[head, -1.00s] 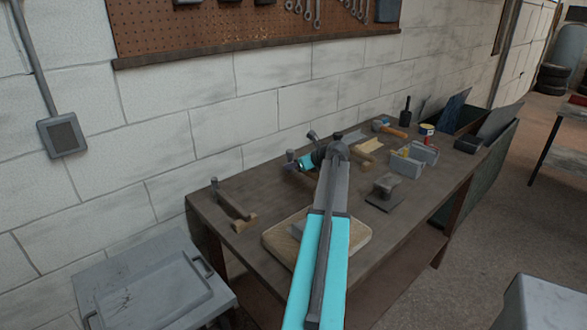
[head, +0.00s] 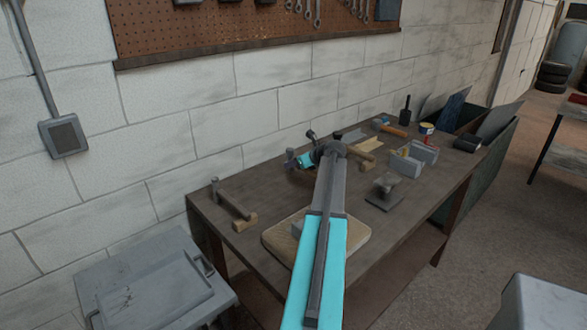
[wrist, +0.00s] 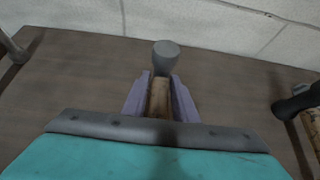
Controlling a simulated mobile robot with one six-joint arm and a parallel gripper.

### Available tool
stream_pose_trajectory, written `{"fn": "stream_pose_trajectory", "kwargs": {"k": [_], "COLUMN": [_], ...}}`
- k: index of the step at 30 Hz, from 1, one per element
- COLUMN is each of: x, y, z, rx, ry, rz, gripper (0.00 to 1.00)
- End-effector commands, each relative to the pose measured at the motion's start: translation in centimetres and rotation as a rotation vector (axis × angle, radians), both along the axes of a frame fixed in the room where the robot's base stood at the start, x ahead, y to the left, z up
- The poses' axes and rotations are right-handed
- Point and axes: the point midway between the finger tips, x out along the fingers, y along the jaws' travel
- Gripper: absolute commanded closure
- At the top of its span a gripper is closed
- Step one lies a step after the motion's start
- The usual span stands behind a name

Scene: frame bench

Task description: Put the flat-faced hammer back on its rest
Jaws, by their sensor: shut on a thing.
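My gripper (wrist: 160,82) is shut on the wooden handle (wrist: 159,102) of a hammer in the wrist view. The hammer's round grey head (wrist: 166,52) sticks out beyond the fingertips, over the brown bench top. In the head view my gripper (head: 303,163) is low over the middle of the bench, partly hidden by my arm, with a grey hammer head (head: 290,157) at its left. I cannot tell whether the hammer touches the bench. A dark bar with an upright end and a wooden block (head: 244,221) stands at the bench's left end; it may be a rest.
A second hammer (head: 391,129) with an orange-brown handle lies farther back. A pale board (head: 352,240) lies in front. The brick wall is close behind.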

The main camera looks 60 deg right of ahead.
Motion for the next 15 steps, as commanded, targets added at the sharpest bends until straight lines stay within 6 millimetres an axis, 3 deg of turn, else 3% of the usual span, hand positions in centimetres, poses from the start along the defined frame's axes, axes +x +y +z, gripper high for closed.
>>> {"fn": "stream_pose_trajectory", "kwargs": {"k": [7, 15], "x": [0.0, 0.0], "y": [0.0, 0.0], "z": [-1.9, -2.3], "rx": [0.0, -0.001], "ry": [-0.001, -0.001], "rz": [-0.001, -0.001], "gripper": [1.0, 1.0]}}
